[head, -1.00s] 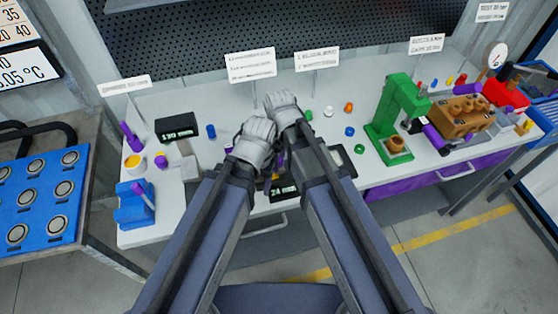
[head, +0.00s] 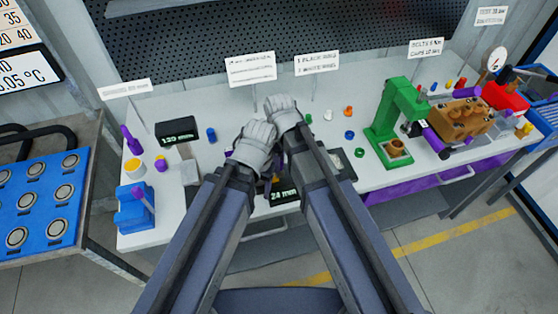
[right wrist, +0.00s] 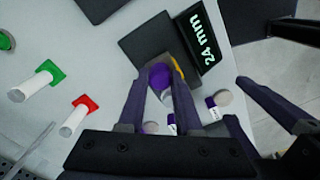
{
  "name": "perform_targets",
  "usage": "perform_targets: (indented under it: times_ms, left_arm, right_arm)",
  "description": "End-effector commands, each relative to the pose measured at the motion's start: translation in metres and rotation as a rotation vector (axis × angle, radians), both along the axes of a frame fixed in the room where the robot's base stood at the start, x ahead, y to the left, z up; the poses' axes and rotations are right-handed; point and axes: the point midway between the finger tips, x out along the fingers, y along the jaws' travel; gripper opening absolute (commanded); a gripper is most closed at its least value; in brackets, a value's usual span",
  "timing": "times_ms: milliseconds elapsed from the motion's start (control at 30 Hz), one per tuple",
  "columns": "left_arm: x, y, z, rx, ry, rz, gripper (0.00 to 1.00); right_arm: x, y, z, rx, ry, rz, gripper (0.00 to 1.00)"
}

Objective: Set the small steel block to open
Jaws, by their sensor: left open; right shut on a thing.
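A dark grey block (right wrist: 165,45) with a yellow part stands beside a display reading 24 mm (right wrist: 205,40); I take it as the small steel block, but cannot be sure. My right gripper (right wrist: 162,82) is shut on a purple round-ended knob (right wrist: 160,75) at the block's edge. The knob's lower part is hidden by my fingers. My left gripper (right wrist: 236,100) is open beside it, near a small purple-and-white cylinder (right wrist: 213,108). In the head view my wrists hide both fingertips and most of the block; the 24 mm display (head: 285,193) shows between my arms.
A second display (head: 178,132) with a grey block (head: 189,168) stands left. A green press (head: 395,120) and a brown pump body (head: 460,117) stand right. White pins with green (right wrist: 37,82) and red (right wrist: 80,115) ends lie nearby. Bench space around them is partly clear.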

Motion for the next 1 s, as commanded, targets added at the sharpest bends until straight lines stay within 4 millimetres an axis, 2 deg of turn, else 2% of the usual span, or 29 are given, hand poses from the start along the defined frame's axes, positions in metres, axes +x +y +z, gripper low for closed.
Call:
perform_targets:
  times_ms: [800, 867, 1000]
  left_arm:
    - [0.000, 0.000, 0.000, 0.000, 0.000, 0.000, 0.67]
    - [0.000, 0.000, 0.000, 0.000, 0.000, 0.000, 0.67]
    - [0.000, 0.000, 0.000, 0.000, 0.000, 0.000, 0.67]
  right_arm:
    - [0.000, 0.000, 0.000, 0.000, 0.000, 0.000, 0.00]
    - [0.001, -0.002, 0.000, 0.000, 0.000, -0.001, 0.00]
    - [0.005, -0.019, 0.000, 0.000, 0.000, -0.004, 0.00]
